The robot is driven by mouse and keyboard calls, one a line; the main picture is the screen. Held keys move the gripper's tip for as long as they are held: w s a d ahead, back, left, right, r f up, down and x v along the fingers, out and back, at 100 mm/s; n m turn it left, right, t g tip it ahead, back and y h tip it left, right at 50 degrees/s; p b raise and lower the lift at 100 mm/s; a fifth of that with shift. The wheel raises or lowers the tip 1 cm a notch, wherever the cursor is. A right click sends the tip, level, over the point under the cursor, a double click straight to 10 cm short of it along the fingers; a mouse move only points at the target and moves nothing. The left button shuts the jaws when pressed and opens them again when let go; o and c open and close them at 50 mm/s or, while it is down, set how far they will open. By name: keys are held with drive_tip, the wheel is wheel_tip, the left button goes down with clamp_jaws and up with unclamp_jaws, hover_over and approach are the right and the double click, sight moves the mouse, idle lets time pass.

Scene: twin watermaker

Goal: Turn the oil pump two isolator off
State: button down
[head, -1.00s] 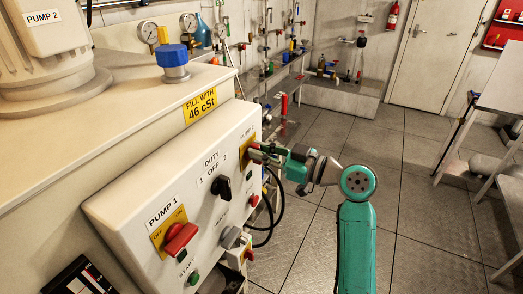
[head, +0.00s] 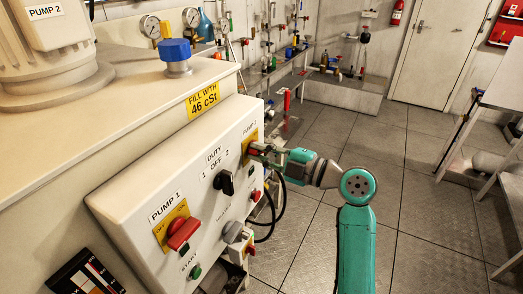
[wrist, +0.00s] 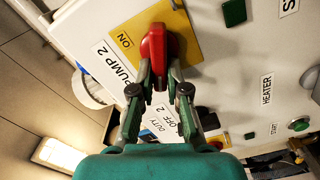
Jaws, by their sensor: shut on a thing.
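The pump two isolator is a red handle (wrist: 153,50) on a yellow plate marked ON, beside the PUMP 2 label (wrist: 118,68) in the wrist view. My gripper (wrist: 158,78) is shut on this handle, one finger on each side of its near end. In the head view my gripper (head: 258,150) meets the far right end of the white control panel (head: 140,190), where it mostly hides the handle. The yellow plate (head: 249,139) shows behind it. Any OFF mark on the plate is hidden or unreadable.
The pump 1 isolator (head: 183,232), a similar red handle on yellow, is at the panel's near end. Between them are the black duty switch (head: 226,182) and several buttons. Black cables (head: 270,215) hang below my gripper.

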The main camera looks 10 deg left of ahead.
drive_tip(key=n, duration=0.2)
drive_tip(key=f+n, duration=0.1)
drive_tip(key=n, duration=0.1)
drive_tip(key=shift+s+n, duration=0.1)
drive_tip(key=shift+n, duration=0.3)
idle(0.4)
drive_tip(key=c, duration=1.2)
unclamp_jaws()
drive_tip(key=shift+o, duration=0.2)
drive_tip(key=v, duration=1.2)
drive_tip(key=shift+r, duration=0.1)
